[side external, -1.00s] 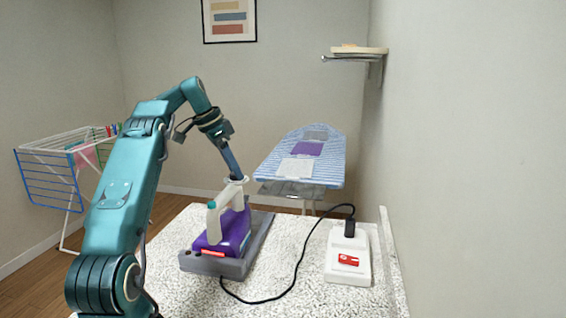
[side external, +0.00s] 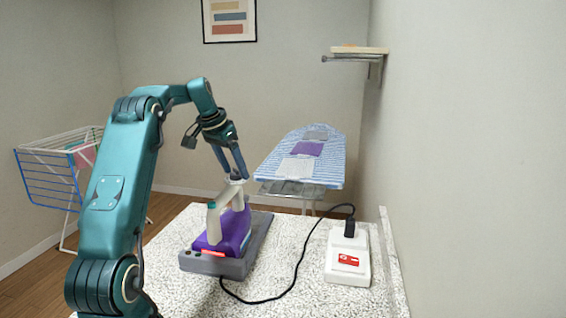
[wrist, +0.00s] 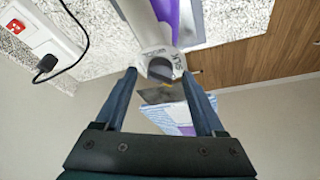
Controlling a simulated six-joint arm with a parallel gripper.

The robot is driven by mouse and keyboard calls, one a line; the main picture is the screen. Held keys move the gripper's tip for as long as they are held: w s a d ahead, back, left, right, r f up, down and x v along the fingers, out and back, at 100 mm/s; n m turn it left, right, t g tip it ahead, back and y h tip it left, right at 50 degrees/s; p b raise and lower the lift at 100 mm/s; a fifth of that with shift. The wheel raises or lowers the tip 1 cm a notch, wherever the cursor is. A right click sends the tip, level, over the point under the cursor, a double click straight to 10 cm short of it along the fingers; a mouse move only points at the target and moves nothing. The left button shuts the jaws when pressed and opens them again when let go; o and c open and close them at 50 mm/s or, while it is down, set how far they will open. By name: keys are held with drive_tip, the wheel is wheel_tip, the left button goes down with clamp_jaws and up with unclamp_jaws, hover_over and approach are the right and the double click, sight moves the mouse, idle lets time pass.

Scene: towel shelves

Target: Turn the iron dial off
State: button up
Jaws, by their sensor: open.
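The iron (side external: 232,238) has a purple body and a white handle and stands on a grey rest (side external: 262,232) on the speckled table. Its round dial (side external: 236,181) is at the top of the handle. In the wrist view the dial (wrist: 161,70) shows as a ring with a dark centre and a small yellow mark. My gripper (side external: 234,177) is open, pointing down at the dial. In the wrist view my gripper (wrist: 158,73) has one finger on each side of the dial; I cannot tell whether they touch it.
A black cord runs from the iron to a plug (side external: 350,228) in a white power strip (side external: 335,277) with a red switch (side external: 348,260). An ironing board (side external: 270,172) stands behind the table, a drying rack (side external: 45,170) at left. A wall closes the right side.

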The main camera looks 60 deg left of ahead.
drive_tip(key=n+y, duration=0.1)
drive_tip(key=n, duration=0.2)
drive_tip(key=n+g+y, duration=0.1)
drive_tip(key=n, duration=0.2)
drive_tip(key=shift+w+d, duration=0.15)
drive_tip(key=n+g, duration=0.1)
drive_tip(key=n, duration=0.2)
drive_tip(key=n+g+y, duration=0.1)
drive_tip(key=n, duration=0.2)
drive_tip(key=shift+w+d, duration=0.1)
drive_tip(key=shift+w, duration=0.05)
drive_tip(key=d+r+m+t, duration=0.2)
drive_tip(key=d+r, duration=0.9)
drive_tip(key=r, duration=0.1)
drive_tip(key=s+d+m+t+h, duration=0.1)
drive_tip(key=d+m, duration=0.3)
drive_tip(key=d, duration=0.4)
drive_tip(key=s+d+m+t+h, duration=0.1)
drive_tip(key=s+d+m, duration=0.3)
drive_tip(key=d, duration=0.4)
drive_tip(key=shift+s+d+f+m+t+h, duration=0.15)
drive_tip(key=shift+s+f+m+t+h, duration=0.15)
drive_tip(key=shift+f+m+t, duration=0.15)
